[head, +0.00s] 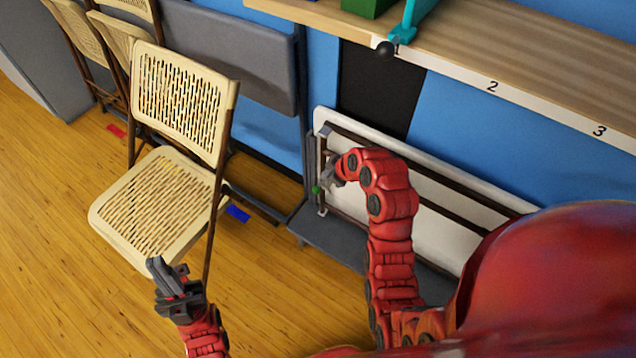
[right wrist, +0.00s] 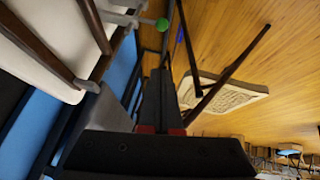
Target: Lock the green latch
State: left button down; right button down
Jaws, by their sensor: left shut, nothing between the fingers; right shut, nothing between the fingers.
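The green latch (head: 316,190) is a small round green knob at the left end of a folded white table (head: 440,215), by its metal leg frame. In the right wrist view the green latch (right wrist: 162,24) is at the top, beyond the fingertips and slightly to their right. My right gripper (head: 331,172) is shut and empty, just above and right of the latch in the head view. The right wrist view shows its closed fingers (right wrist: 158,95) with a visible gap to the knob. My left gripper (head: 170,275) is shut and empty, in front of the tan folding chair, far from the latch.
A tan folding chair (head: 158,205) stands open at left, with folded chairs behind it. A numbered wooden shelf (head: 500,60) overhangs the white table at upper right. A grey ledge (head: 345,245) lies below the table. Blue tape (head: 238,213) marks the wooden floor.

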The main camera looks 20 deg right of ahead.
send_over(317, 192)
jog(key=a, duration=0.1)
notch_tip(317, 192, down, 8)
jog(key=shift+d+f+p, duration=0.15)
jog(key=shift+f+p, duration=0.1)
jog(key=shift+f, duration=0.4)
jog(key=shift+d+f+p, duration=0.15)
jog(key=shift+f+p, duration=0.1)
jog(key=shift+f, duration=0.35)
jog(key=shift+d+f, duration=0.2)
jog(key=shift+f, duration=0.55)
notch_tip(317, 192, down, 4)
jog(key=b, duration=0.3)
jog(key=shift+f+b, duration=0.2)
jog(key=shift+b, duration=0.1)
jog(key=shift+s+r, duration=0.1)
jog(key=shift+r, duration=0.05)
